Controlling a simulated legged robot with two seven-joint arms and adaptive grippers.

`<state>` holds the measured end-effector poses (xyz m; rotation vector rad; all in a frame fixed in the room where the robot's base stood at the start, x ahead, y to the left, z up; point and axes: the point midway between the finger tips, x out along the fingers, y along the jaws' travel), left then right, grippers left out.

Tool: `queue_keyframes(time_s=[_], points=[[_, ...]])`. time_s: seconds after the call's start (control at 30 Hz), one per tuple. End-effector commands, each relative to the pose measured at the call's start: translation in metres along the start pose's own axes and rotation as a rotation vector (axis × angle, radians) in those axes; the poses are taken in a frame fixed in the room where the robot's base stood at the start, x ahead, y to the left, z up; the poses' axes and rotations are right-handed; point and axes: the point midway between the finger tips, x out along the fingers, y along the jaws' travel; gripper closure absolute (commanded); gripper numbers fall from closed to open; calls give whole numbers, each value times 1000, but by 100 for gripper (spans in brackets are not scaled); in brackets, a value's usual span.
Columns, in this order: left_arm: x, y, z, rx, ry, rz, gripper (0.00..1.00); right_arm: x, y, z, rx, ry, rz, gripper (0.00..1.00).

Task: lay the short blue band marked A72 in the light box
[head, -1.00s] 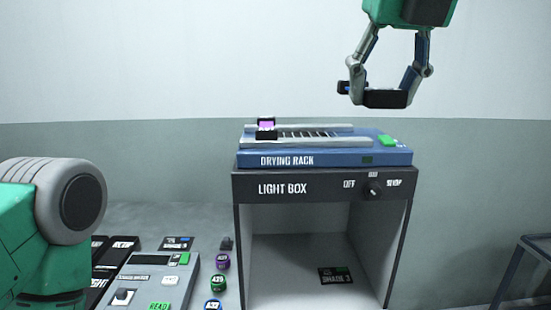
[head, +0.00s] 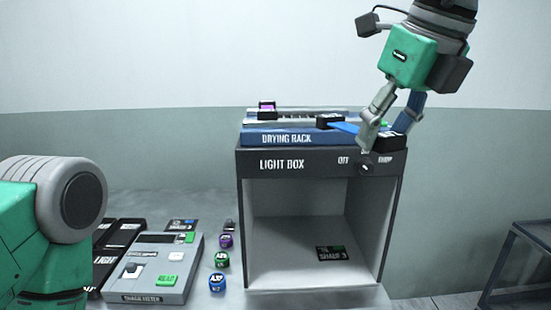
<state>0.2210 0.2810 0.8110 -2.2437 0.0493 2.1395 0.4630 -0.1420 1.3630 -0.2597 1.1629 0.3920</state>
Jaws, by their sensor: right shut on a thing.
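My right gripper (head: 387,130) is at the right end of the drying rack's top, just above the light box's front panel, and is shut on a blue band (head: 346,127). The band runs left from the fingers to a dark end piece (head: 329,121); another dark piece (head: 391,142) is at the fingertips. No mark can be read on the band. The light box (head: 300,163) stands open at the front, with a dark card marked SHADE 3 (head: 331,253) on its floor. My left gripper is out of view; only part of that arm shows at the left.
The blue drying rack (head: 287,139) sits on the light box and bears a dark and purple item (head: 267,108). A shade meter (head: 160,268) and several small coloured pots (head: 219,283) stand left of the box. A dark frame (head: 520,262) stands at the far right.

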Motion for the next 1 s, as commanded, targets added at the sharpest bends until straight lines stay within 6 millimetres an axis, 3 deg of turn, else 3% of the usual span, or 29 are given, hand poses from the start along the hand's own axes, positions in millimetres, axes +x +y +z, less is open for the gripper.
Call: queue_keyframes(time_s=[0.27, 0.57, 0.77, 1.0], points=[[20, 0, 2, 0, -2, 0, 100, 81, -22, -26, -376, 5, 169, 90], [41, 0, 3, 0, -2, 0, 100, 175, -41, -71, -913, 3, 390, 90], [56, 0, 4, 0, -2, 0, 100, 237, -49, -109, -1284, 5, 545, 90], [76, 1, 5, 0, -2, 0, 100, 316, -54, -171, -1783, 6, 751, 90]])
